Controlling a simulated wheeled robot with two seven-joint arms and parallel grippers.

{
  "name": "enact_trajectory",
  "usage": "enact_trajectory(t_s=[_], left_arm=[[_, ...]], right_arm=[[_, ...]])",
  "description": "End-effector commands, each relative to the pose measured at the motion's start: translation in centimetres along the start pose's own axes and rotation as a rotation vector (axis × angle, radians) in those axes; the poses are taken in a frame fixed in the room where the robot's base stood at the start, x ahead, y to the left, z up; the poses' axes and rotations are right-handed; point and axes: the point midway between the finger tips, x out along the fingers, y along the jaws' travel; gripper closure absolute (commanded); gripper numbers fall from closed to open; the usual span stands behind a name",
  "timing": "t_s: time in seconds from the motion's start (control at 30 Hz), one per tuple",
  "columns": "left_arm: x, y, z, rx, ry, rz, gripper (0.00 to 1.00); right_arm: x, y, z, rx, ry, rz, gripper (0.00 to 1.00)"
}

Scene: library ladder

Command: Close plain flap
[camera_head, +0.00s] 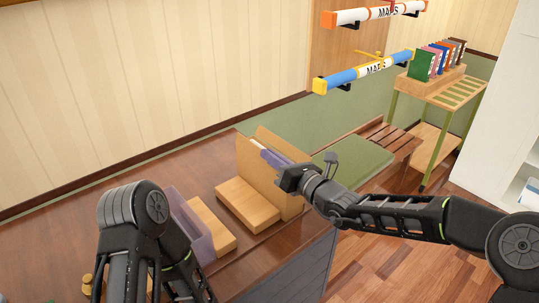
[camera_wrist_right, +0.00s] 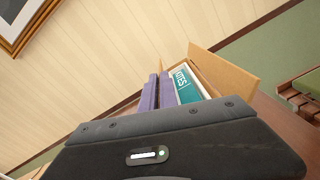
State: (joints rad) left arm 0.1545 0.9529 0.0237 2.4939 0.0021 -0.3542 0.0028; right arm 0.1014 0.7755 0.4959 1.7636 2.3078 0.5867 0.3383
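A plain tan box-like piece with upright panels (camera_head: 246,160) stands on the brown counter. A tan block or flap (camera_head: 247,206) lies in front of it; I cannot tell which part is the plain flap. My right gripper (camera_head: 284,181) is at the right side of these panels, close to or touching them. Its fingertips are not clear in either view. In the right wrist view, a tan panel (camera_wrist_right: 226,72) stands behind a teal labelled cover (camera_wrist_right: 187,88) and purple pieces (camera_wrist_right: 158,92), beyond the dark gripper body. My left arm is at the lower left; its gripper does not show.
A purple holder (camera_head: 187,226) with a tan block (camera_head: 211,223) stands left of the tan piece on the counter (camera_head: 60,235).

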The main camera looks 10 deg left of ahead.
Motion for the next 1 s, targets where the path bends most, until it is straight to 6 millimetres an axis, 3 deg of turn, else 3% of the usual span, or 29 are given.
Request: enact_trajectory(t_s=[0.4,0.93,1.0], left_arm=[[-1.13,0.33,0.14,-0.003,-0.003,-0.004,0.64],[-1.18,0.34,0.17,-0.003,-0.004,-0.004,0.64],[-1.18,0.35,0.18,-0.003,-0.004,-0.004,0.64]], right_arm=[[-0.01,-0.82,-0.02,0.245,0.000,-0.001,1.00],[0.00,-0.93,-0.08,0.280,0.000,0.000,1.00],[0.00,-0.93,-0.08,0.280,-0.001,0.000,0.91]])
